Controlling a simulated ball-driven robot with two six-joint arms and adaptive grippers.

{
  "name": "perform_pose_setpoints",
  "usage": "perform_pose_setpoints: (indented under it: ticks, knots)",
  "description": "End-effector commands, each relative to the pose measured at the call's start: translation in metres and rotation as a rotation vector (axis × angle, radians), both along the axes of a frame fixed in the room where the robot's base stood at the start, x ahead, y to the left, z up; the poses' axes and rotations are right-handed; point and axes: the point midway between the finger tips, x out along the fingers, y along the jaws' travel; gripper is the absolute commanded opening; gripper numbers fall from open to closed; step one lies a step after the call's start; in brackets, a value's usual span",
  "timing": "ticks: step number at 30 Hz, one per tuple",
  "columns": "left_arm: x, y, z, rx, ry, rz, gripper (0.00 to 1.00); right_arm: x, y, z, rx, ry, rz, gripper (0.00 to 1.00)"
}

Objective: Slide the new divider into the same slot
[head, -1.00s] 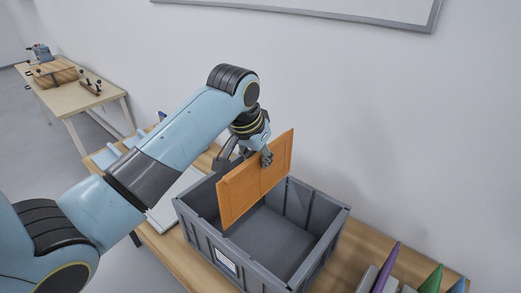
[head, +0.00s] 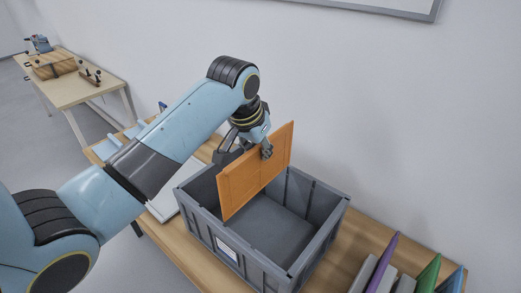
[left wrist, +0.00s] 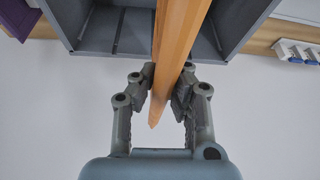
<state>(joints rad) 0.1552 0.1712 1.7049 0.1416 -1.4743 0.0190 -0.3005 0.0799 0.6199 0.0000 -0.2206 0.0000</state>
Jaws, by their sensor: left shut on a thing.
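An orange divider panel (head: 255,172) stands upright over the grey crate (head: 318,235) in the head view, its lower part down inside the crate opening. My left gripper (head: 266,152) is shut on the panel's upper edge. The left wrist view shows the panel (left wrist: 178,45) edge-on between the two fingers of my left gripper (left wrist: 165,92), with the crate (left wrist: 75,15) beyond. Ribs that form slots show on the crate's inner walls. Whether the panel's edges sit in a slot cannot be told. My right gripper is not in view.
The crate stands on a wooden table (head: 172,240). Purple, green and blue panels (head: 428,273) stand in a grey rack at the lower right. A pale flat item (head: 165,203) lies left of the crate. Another table (head: 75,85) stands at the far left.

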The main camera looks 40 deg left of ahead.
Motion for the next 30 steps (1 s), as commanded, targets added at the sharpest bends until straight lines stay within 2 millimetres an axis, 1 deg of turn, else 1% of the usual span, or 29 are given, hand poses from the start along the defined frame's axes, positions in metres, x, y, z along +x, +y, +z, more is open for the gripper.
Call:
perform_pose_setpoints:
  ticks: [11, 30]
  knots:
    - [0.000, 0.000, -0.001, 0.000, -0.001, 0.000, 0.00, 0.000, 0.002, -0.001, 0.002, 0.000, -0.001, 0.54]
    - [0.000, 0.000, -0.025, 0.001, -0.001, 0.000, 0.00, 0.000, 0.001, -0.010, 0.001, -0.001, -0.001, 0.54]
